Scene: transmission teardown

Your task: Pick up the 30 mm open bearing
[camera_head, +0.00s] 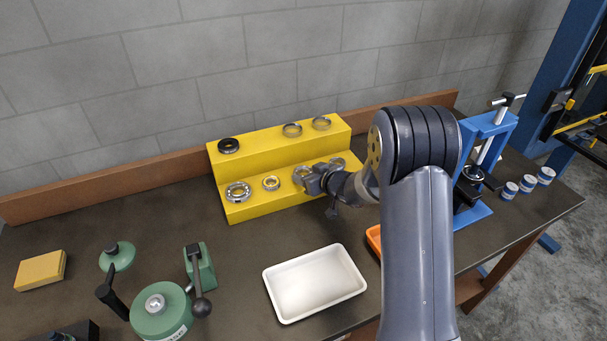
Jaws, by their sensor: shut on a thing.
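My gripper (308,182) is at the lower step of the yellow stepped rack (285,202) and is shut on a silver ring-shaped bearing (300,172), partly hidden by the jaws. Whether the bearing still touches the step cannot be told. To its left on the same step are a small bearing (271,183) and a larger bearing (238,191). Another silver ring (337,162) shows just behind my wrist, partly covered. Size marks are too small to read, so I cannot tell the 30 mm bearing by its label.
The upper step holds a black ring (228,146) and two metal rings (292,130). A white tray (314,283) lies in front, beside an orange tray (374,238). Green tools (162,310) stand left; a blue press (487,150) stands right. Bare table lies left of the rack.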

